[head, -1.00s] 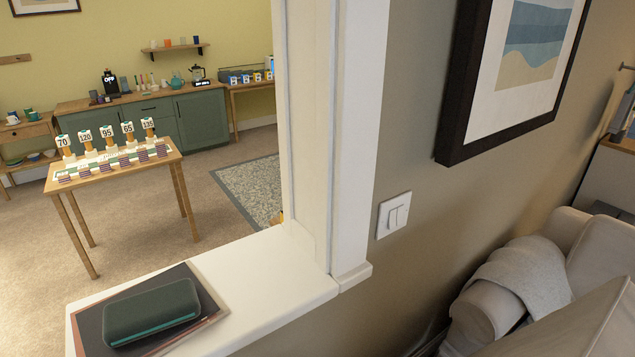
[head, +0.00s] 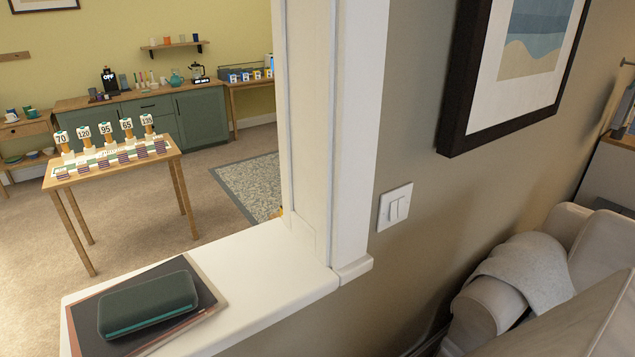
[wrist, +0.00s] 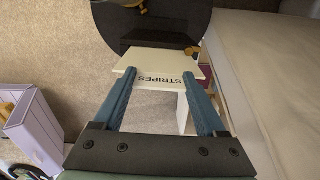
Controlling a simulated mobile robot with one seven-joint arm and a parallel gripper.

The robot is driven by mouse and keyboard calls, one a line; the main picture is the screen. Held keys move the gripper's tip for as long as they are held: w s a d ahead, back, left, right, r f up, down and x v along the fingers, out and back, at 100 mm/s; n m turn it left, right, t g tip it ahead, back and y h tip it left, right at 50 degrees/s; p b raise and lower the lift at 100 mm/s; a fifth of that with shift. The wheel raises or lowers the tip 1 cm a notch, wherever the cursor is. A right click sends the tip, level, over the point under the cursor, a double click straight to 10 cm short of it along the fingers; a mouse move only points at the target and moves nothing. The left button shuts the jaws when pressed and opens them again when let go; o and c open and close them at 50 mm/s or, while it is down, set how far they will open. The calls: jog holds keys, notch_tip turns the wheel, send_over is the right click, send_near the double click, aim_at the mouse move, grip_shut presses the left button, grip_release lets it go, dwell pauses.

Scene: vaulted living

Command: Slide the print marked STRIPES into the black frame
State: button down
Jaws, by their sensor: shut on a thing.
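In the wrist view, my gripper (wrist: 160,82) has its two blue fingers closed on the sides of a white print (wrist: 150,62) whose near edge reads STRIPES. The print's far side and face are mostly hidden by the steep angle. It appears in front of a dark round surface (wrist: 120,28); I cannot tell whether they touch. No black frame that is clearly empty shows. A dark-framed picture (head: 452,128) with a blue and sand print hangs on the wall in the head view. My gripper is not in the head view.
A white ledge (head: 262,262) carries a dark green case (head: 148,305) on a flat folder. A pale armchair (head: 500,305) stands at lower right. A table with numbered stands (head: 110,165) is beyond. In the wrist view, a lilac box (wrist: 38,130) is at left and pale upholstery (wrist: 270,75) at right.

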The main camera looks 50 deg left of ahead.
jog(key=shift+f+b, duration=0.75)
jog(key=shift+f, duration=0.45)
notch_tip(320, 180, down, 8)
jog(key=b, duration=0.6)
jog(key=shift+f+b, duration=0.25)
jog(key=shift+b, duration=0.15)
dwell(1.1)
grip_release()
jog(key=shift+r, duration=0.15)
notch_tip(320, 180, up, 13)
jog(key=p, duration=0.1)
jog(key=shift+p, duration=0.3)
dwell(0.7)
